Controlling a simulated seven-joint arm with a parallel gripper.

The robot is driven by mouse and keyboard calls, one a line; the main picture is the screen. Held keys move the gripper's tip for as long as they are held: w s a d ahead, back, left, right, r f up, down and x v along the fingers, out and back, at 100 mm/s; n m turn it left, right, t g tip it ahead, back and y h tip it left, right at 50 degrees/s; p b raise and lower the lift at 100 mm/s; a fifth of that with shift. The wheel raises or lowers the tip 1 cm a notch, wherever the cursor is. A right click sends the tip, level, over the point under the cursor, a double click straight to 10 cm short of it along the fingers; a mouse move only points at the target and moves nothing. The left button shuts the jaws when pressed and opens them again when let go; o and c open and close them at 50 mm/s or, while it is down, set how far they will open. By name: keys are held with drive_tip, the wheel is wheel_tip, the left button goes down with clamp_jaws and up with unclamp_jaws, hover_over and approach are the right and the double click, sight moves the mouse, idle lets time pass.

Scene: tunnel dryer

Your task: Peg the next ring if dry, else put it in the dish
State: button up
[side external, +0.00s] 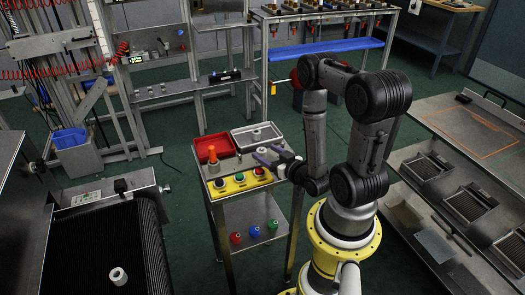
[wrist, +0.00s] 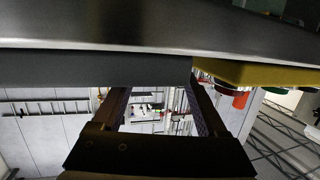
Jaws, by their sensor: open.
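A white ring (side external: 118,276) lies on the dark belt (side external: 95,245) of the dryer at lower left. A red dish (side external: 201,149) and a grey tray (side external: 240,143) stand on the steel cart. A pale ring-like piece (side external: 257,135) is in the grey tray. An orange upright piece (side external: 212,153), perhaps the peg, stands in front of the red dish; I cannot tell if it bears rings. My gripper (side external: 268,154) is open and looks empty beside the cart's right side, near the grey tray. Its two fingers also show apart in the wrist view (wrist: 162,105).
A yellow button box (side external: 238,183) sits at the cart's front; part of it shows in the wrist view (wrist: 255,75). Red, blue and green pieces (side external: 254,232) are on the lower shelf. A steel bench (side external: 460,150) is at right. Open floor separates cart and dryer.

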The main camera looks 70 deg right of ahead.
wheel_tip(320, 180, up, 7)
idle(0.3)
drive_tip(key=shift+w, duration=0.1)
idle(0.4)
drive_tip(key=w+a+r+n+t+y, duration=0.15)
drive_tip(key=w+a+r, duration=0.25)
drive_tip(key=r, duration=0.4)
drive_tip(key=w+a+r+n+t+y, duration=0.1)
drive_tip(key=w+a+r+n+y, duration=0.15)
drive_tip(key=a+r, duration=0.4)
drive_tip(key=w+a+r+n+t+y, duration=0.15)
drive_tip(key=w+r, duration=0.35)
drive_tip(key=r, duration=0.5)
drive_tip(key=s+a+n+g+y, duration=0.1)
drive_tip(key=s+a+g, duration=0.25)
drive_tip(key=s, duration=0.25)
drive_tip(key=s+a+g+y, duration=0.2)
drive_tip(key=s+a+g, duration=0.1)
drive_tip(key=s+a, duration=0.3)
drive_tip(key=s+d+f+g, duration=0.1)
drive_tip(key=s+f+g, duration=0.4)
drive_tip(key=s, duration=0.5)
drive_tip(key=shift+s+f, duration=0.25)
drive_tip(key=shift+f, duration=0.55)
